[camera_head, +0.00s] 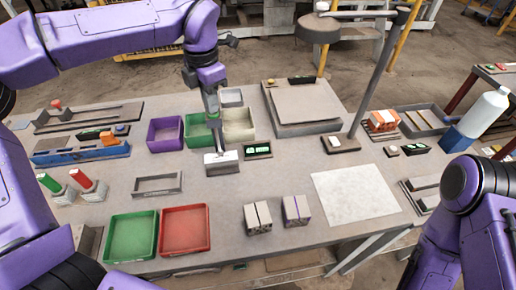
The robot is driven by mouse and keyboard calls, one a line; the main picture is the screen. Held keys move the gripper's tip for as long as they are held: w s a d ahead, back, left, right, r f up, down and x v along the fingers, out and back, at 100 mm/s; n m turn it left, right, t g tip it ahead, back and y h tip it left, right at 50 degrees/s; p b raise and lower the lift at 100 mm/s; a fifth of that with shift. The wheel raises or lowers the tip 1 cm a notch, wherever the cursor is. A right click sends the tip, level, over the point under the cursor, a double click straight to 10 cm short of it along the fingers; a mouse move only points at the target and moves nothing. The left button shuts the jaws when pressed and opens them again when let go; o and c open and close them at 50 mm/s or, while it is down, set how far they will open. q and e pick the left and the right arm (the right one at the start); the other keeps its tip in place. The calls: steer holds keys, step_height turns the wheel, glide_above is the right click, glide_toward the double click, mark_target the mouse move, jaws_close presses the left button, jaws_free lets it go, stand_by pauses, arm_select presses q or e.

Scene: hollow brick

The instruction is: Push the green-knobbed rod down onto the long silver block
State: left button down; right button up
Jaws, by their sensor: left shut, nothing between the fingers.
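A green knob (49,182) sits tilted at the left of the table, on a small grey-silver base (65,197). I cannot tell how far its rod is pushed in. No other long silver block can be told for sure. My left gripper (215,145) points down at the table's middle, well to the right of the green knob. It is shut and empty, just above or touching a small silver plate (222,164); I cannot tell which. My right arm shows at the right edge, but its gripper is out of view.
A red knob (81,180) on a like base stands beside the green one. A green tray (131,236) and red tray (185,230) lie in front. Purple (165,134) and other bins stand behind. A lamp post (375,75) rises at the right; a white sheet (355,194) lies flat.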

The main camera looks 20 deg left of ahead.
arm_select(q)
step_height(320, 180, up, 7)
steer(key=p, duration=0.6)
steer(key=shift+f, duration=0.15)
